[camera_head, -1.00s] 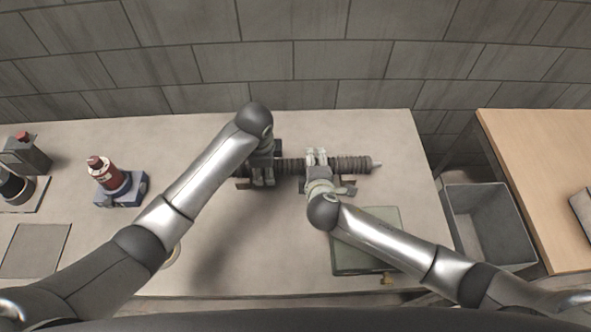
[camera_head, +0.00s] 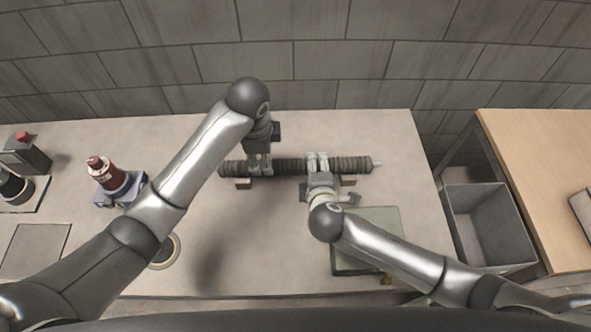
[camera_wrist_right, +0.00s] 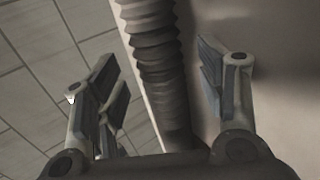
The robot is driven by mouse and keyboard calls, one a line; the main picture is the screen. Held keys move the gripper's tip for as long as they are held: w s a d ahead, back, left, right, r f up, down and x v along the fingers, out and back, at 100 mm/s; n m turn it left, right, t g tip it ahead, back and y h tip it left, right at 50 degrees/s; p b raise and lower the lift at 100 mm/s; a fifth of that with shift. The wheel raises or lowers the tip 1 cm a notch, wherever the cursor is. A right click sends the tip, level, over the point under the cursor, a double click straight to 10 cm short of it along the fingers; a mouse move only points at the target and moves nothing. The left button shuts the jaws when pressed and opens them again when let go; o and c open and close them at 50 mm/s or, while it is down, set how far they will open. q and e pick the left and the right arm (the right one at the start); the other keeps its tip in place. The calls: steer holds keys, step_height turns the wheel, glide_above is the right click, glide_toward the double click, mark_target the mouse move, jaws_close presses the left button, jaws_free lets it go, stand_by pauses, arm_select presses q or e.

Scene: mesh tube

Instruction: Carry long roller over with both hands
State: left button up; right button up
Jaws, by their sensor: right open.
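The long roller (camera_head: 290,165) is a dark ribbed cylinder lying left to right across the back of the grey table, on low supports. My left gripper (camera_head: 260,170) is at the roller's left part, its fingers over the roller; whether they grip it is not clear. My right gripper (camera_head: 318,158) has its fingertips at the roller right of the middle. In the right wrist view the ribbed roller (camera_wrist_right: 160,65) runs between the open fingers of my right gripper (camera_wrist_right: 160,85), with gaps on both sides.
A red and blue device (camera_head: 115,182) and a black device (camera_head: 15,188) stand on the table's left. A round ring (camera_head: 165,252) lies near the front. A green flat case (camera_head: 355,262) lies under my right arm. A grey bin (camera_head: 490,225) and a wooden table (camera_head: 535,180) are at right.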

steer(key=shift+v, duration=2.25)
arm_select(q)
steer(key=shift+r, duration=0.1)
arm_select(e)
steer(key=shift+r, duration=0.15)
